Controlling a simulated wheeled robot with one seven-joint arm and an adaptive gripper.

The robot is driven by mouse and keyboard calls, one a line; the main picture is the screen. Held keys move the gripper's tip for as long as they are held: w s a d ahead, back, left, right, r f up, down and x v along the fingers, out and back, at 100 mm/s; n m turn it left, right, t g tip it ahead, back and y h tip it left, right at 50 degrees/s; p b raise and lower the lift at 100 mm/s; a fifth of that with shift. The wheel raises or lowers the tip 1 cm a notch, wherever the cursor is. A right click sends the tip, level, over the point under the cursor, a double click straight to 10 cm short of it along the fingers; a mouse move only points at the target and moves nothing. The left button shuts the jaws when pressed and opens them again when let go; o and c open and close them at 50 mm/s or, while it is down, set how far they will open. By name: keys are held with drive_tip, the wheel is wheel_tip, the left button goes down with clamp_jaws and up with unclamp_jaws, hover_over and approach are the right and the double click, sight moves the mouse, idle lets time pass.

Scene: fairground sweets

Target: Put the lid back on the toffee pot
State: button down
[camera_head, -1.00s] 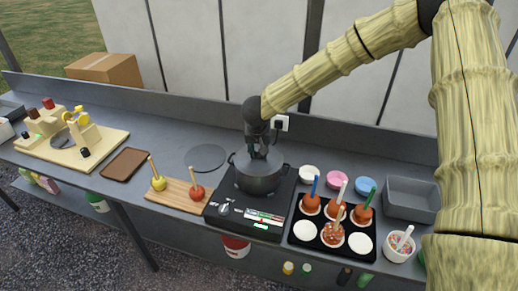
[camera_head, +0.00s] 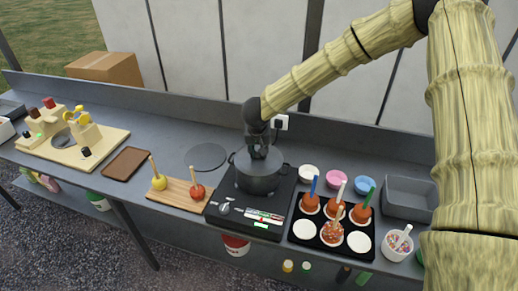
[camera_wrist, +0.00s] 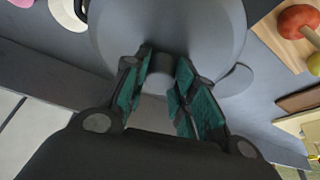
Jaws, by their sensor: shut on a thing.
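The dark grey toffee pot (camera_head: 258,184) stands on a black hob (camera_head: 225,208) near the middle of the counter. My gripper (camera_head: 259,153) is straight above it, pointing down. In the wrist view my gripper (camera_wrist: 160,85) has its green-padded fingers shut on the knob of the round grey lid (camera_wrist: 205,25). The lid lies over the pot's mouth, roughly centred, and hides the inside. Whether its rim rests fully on the pot is too small to tell. One dark pot handle shows past the lid's edge.
A flat dark round mat (camera_head: 206,157) lies left of the pot. A wooden board (camera_head: 178,199) with two coated apples is at its left front. A black tray (camera_head: 309,245) of apples and small coloured bowls stand to the right. A wall rises behind.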

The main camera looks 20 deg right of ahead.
drive_tip(key=c, duration=0.6)
unclamp_jaws()
drive_tip(key=shift+r, duration=0.15)
drive_tip(key=shift+r+p, duration=1.15)
drive_tip(key=shift+p, duration=0.3)
drive_tip(key=shift+r, duration=2.25)
clamp_jaws()
